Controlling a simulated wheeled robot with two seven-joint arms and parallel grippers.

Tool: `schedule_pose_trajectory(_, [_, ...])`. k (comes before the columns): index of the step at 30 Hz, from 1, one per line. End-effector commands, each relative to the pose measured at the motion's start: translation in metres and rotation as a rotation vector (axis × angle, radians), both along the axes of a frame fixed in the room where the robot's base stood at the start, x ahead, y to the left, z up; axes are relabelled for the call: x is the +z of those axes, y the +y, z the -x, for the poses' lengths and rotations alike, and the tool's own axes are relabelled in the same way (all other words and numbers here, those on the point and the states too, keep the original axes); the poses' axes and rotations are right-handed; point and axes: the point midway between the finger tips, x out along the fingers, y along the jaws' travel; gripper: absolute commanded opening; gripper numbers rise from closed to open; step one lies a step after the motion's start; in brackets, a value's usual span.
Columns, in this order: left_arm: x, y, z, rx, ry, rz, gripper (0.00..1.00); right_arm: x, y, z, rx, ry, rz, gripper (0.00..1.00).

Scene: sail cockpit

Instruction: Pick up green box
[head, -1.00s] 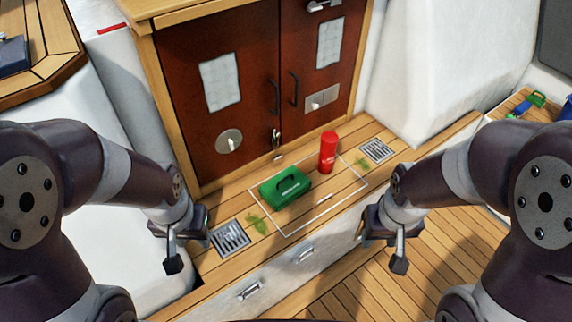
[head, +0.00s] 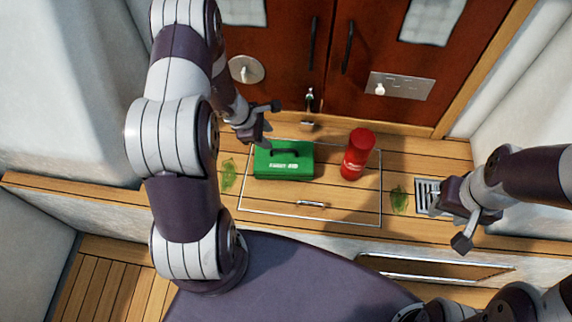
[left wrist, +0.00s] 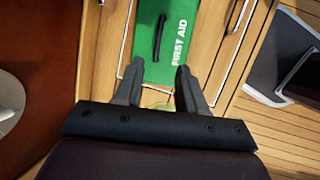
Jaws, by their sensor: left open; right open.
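The green box (head: 284,161), a first aid case with a dark handle on top, sits on the wooden ledge inside a thin white outline. My left gripper (head: 268,124) is open, just behind and above the box's left part, toward the doors. In the left wrist view the green box (left wrist: 172,45) lies beyond the two spread fingertips (left wrist: 160,75), with the lettering "FIRST AID" showing and nothing held between the fingers. My right gripper (head: 466,222) is open and empty over the ledge's right end, well apart from the box.
A red cylinder (head: 357,155) stands on the ledge to the right of the box. Green leaf-like bits (head: 229,174) lie on the ledge. A metal grate (head: 428,195) is near my right gripper. Dark red doors (head: 390,60) rise behind the ledge.

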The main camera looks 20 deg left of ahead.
Motion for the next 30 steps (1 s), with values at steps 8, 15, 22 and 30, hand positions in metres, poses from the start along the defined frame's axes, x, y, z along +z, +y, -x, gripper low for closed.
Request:
schedule_pose_trajectory(8, [-0.048,-0.017,-0.016,-0.003,0.001,0.001,0.4,-0.007,0.0,0.0,0.0,0.0,0.0,0.43])
schedule_pose_trajectory(15, [-0.082,-0.029,-0.03,-0.005,0.001,0.0,0.4,-0.005,0.0,0.0,0.0,0.0,0.0,0.43])
schedule_pose_trajectory(22, [-0.097,-0.033,-0.036,-0.004,-0.002,-0.002,0.4,-0.005,0.0,0.0,0.0,0.0,0.0,0.43])
schedule_pose_trajectory(30, [-0.097,-0.033,-0.036,-0.005,-0.001,-0.002,0.0,-0.006,0.0,0.0,0.0,0.0,0.0,0.43])
